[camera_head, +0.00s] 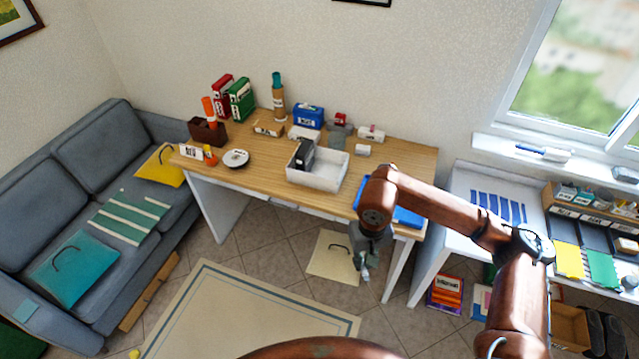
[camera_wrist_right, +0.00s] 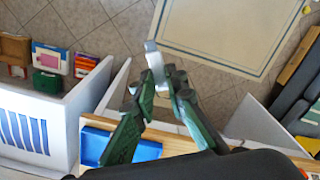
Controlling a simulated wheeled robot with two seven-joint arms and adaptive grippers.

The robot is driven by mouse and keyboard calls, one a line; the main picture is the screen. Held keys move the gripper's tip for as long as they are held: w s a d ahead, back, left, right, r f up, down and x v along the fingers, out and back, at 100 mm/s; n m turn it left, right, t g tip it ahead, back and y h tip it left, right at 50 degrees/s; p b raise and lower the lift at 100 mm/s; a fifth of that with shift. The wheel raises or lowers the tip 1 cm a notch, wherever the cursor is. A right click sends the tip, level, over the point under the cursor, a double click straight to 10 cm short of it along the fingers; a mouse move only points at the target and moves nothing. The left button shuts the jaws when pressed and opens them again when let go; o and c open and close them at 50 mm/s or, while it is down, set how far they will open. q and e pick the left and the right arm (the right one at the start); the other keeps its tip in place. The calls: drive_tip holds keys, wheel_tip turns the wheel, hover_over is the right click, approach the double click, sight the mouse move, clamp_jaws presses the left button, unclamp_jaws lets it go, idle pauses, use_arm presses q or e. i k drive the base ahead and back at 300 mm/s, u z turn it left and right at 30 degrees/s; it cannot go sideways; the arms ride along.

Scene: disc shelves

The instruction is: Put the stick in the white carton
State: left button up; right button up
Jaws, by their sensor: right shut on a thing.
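My right gripper (camera_head: 366,262) hangs in front of the desk's front edge, below the desktop. In the right wrist view, its green fingers (camera_wrist_right: 160,84) are shut on a short pale grey stick (camera_wrist_right: 153,57). The stick's far end sticks out beyond the fingertips; its other end is partly hidden between them. The white carton (camera_head: 316,183) stands on the desk, left of the right gripper and farther back. It is open at the top and holds a dark upright box-like thing (camera_head: 302,155) at its left. My left gripper is not in view.
The wooden desk (camera_head: 262,178) also bears a blue box (camera_head: 309,116), a tape roll (camera_head: 236,158), binders (camera_head: 240,99) and a blue tray (camera_head: 407,217) near its right front. A white side table (camera_head: 462,185) stands to the right. A sofa is at left.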

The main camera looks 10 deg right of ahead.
sight(330, 177)
drive_tip(key=u, duration=0.75)
drive_tip(key=i, duration=1.4)
drive_tip(key=z, duration=0.65)
drive_tip(key=i, duration=0.75)
drive_tip(key=z, duration=0.7)
